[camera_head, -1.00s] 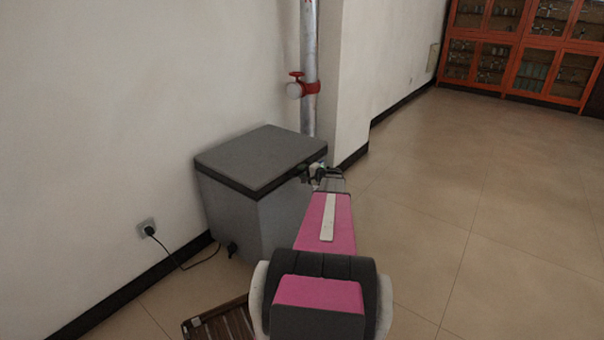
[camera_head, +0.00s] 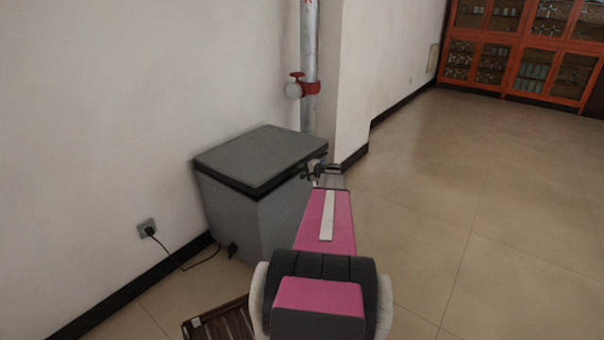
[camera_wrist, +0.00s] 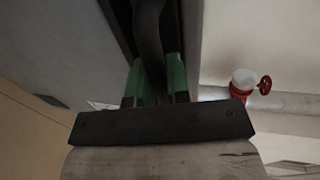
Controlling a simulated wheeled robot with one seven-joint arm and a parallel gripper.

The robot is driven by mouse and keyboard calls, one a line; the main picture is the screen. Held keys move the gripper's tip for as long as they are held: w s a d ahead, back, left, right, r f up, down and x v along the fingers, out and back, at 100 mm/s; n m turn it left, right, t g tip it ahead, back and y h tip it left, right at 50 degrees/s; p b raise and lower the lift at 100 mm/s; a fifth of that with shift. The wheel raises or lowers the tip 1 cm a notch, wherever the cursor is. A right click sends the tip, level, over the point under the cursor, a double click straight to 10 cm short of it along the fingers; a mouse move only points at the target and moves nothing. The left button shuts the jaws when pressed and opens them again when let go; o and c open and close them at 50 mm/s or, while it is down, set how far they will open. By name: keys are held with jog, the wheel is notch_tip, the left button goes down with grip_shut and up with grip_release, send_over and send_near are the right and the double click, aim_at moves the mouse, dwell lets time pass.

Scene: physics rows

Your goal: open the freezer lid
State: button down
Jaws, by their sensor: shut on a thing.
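The freezer (camera_head: 250,215) is a grey chest against the wall, with a flat darker grey lid (camera_head: 258,158) that lies closed or nearly closed; a dark band runs under its edge. My gripper (camera_head: 314,172) is at the right front edge of the lid. In the wrist view, the green fingers of my gripper (camera_wrist: 157,80) are shut on a dark curved handle (camera_wrist: 149,30) at the lid's edge. The freezer's grey side (camera_wrist: 60,45) fills the upper left of the wrist view. My arm hides part of the freezer's front right side.
A vertical pipe (camera_head: 309,60) with a red valve (camera_head: 302,86) stands behind the freezer by a wall corner. A power cord (camera_head: 180,262) runs to a wall socket (camera_head: 147,228). A brown slatted object (camera_head: 222,325) lies at the lower left. The floor on the right is clear.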

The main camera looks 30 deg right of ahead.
jog(key=w+a+r+g+h, duration=0.1)
jog(key=w+r+g, duration=0.15)
jog(key=r, duration=0.75)
jog(key=w+a+r+g+h, duration=0.15)
jog(key=w+r, duration=0.25)
jog(key=r, duration=0.6)
jog(key=w+a+r+g, duration=0.1)
jog(key=w+r+g, duration=0.2)
jog(key=r, duration=0.8)
jog(key=w+a+r+g, duration=0.1)
jog(key=w+a+r, duration=0.2)
jog(key=w+r, duration=0.2)
jog(key=w+a+r+g+h, duration=0.1)
jog(key=w+a+r, duration=0.3)
jog(key=w, duration=0.7)
jog(key=w+a+r+g, duration=0.1)
jog(key=w+a+r, duration=0.2)
jog(key=w+r, duration=0.5)
jog(key=shift+w+a+r, duration=0.15)
jog(key=shift+w+a, duration=0.25)
jog(key=shift+w, duration=0.1)
jog(key=c, duration=1.1)
grip_release()
jog(key=shift+h, duration=0.25)
